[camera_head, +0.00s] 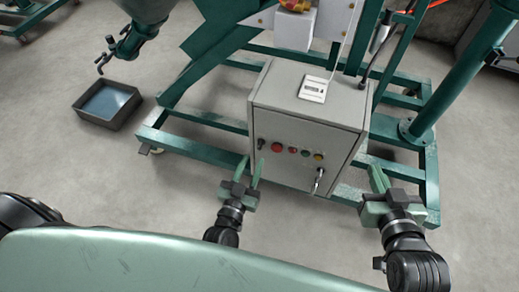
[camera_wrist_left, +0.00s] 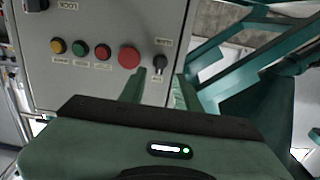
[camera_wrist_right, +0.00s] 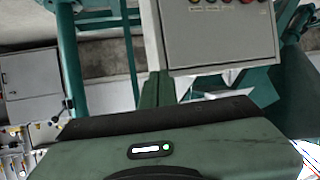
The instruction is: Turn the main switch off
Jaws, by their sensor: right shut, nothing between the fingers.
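A grey control box (camera_head: 305,125) stands on the green frame. At the left end of its front is a small black rotary knob (camera_head: 262,143), which I take for the main switch; its label is too small to read. The knob also shows in the left wrist view (camera_wrist_left: 160,61), just beyond the gap between my left fingertips. My left gripper (camera_head: 250,168) is open and empty, in front of the box's left side, its fingers pointing at the panel. My right gripper (camera_head: 378,176) is shut and empty, right of the box; its closed fingers show in the right wrist view (camera_wrist_right: 154,88).
Beside the knob sit a large red button (camera_head: 277,147), a smaller red one, a green one (camera_head: 305,153) and a yellow one (camera_head: 318,156). A lock handle (camera_head: 319,176) sticks out below them. Green frame beams (camera_head: 190,150) run around the box. A tray (camera_head: 90,118) stands at left.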

